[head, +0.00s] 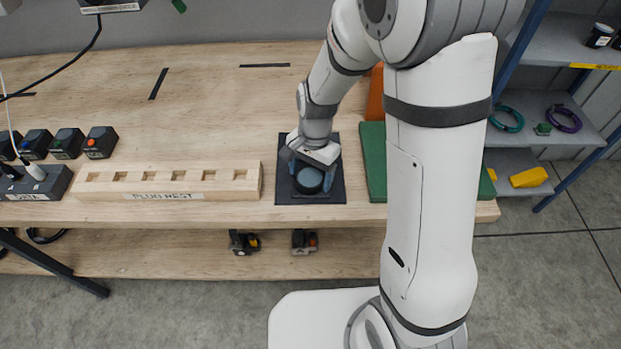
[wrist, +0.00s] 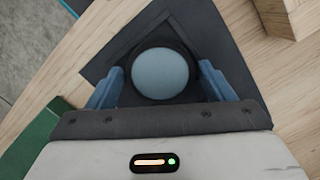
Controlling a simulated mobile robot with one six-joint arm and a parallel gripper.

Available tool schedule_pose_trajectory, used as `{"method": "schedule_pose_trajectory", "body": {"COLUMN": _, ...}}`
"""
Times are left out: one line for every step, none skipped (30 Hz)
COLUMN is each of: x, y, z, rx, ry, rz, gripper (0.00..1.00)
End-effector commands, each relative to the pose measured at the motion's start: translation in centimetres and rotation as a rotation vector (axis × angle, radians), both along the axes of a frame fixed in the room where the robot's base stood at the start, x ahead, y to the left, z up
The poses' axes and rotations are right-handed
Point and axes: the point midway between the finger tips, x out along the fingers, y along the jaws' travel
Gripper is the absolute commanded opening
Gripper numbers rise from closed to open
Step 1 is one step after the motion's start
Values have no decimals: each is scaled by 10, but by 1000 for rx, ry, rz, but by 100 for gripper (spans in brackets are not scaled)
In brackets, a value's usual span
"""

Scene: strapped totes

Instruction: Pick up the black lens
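The black lens (wrist: 160,74) is a short round piece with a pale blue-grey glass face and a dark rim. It stands on the dark square mat (head: 283,188), and in the head view the lens (head: 309,180) shows beneath my wrist. My gripper (wrist: 161,80) is down over it, with one blue finger on each side.
A wooden plug nest (head: 225,182) is left of the mat, and a green board (head: 373,160) is close on the right. Several dark blocks (head: 68,143) and a power strip (head: 35,185) are at far left. The table's front edge is just below the mat.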

Motion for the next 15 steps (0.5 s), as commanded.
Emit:
{"method": "schedule_pose_trajectory", "body": {"x": 0, "y": 0, "z": 0, "rx": 0, "ry": 0, "rz": 0, "gripper": 71}}
{"method": "schedule_pose_trajectory", "body": {"x": 0, "y": 0, "z": 0, "rx": 0, "ry": 0, "rz": 0, "gripper": 68}}
{"method": "schedule_pose_trajectory", "body": {"x": 0, "y": 0, "z": 0, "rx": 0, "ry": 0, "rz": 0, "gripper": 65}}
{"method": "schedule_pose_trajectory", "body": {"x": 0, "y": 0, "z": 0, "rx": 0, "ry": 0, "rz": 0, "gripper": 63}}
{"method": "schedule_pose_trajectory", "body": {"x": 0, "y": 0, "z": 0, "rx": 0, "ry": 0, "rz": 1, "gripper": 60}}
{"method": "schedule_pose_trajectory", "body": {"x": 0, "y": 0, "z": 0, "rx": 0, "ry": 0, "rz": 1, "gripper": 57}}
{"method": "schedule_pose_trajectory", "body": {"x": 0, "y": 0, "z": 0, "rx": 0, "ry": 0, "rz": 1, "gripper": 54}}
{"method": "schedule_pose_trajectory", "body": {"x": 0, "y": 0, "z": 0, "rx": 0, "ry": 0, "rz": 1, "gripper": 52}}
{"method": "schedule_pose_trajectory", "body": {"x": 0, "y": 0, "z": 0, "rx": 0, "ry": 0, "rz": 1, "gripper": 49}}
{"method": "schedule_pose_trajectory", "body": {"x": 0, "y": 0, "z": 0, "rx": 0, "ry": 0, "rz": 1, "gripper": 46}}
{"method": "schedule_pose_trajectory", "body": {"x": 0, "y": 0, "z": 0, "rx": 0, "ry": 0, "rz": 1, "gripper": 44}}
{"method": "schedule_pose_trajectory", "body": {"x": 0, "y": 0, "z": 0, "rx": 0, "ry": 0, "rz": 1, "gripper": 41}}
{"method": "schedule_pose_trajectory", "body": {"x": 0, "y": 0, "z": 0, "rx": 0, "ry": 0, "rz": 1, "gripper": 38}}
{"method": "schedule_pose_trajectory", "body": {"x": 0, "y": 0, "z": 0, "rx": 0, "ry": 0, "rz": 1, "gripper": 36}}
{"method": "schedule_pose_trajectory", "body": {"x": 0, "y": 0, "z": 1, "rx": 0, "ry": -1, "rz": 1, "gripper": 35}}
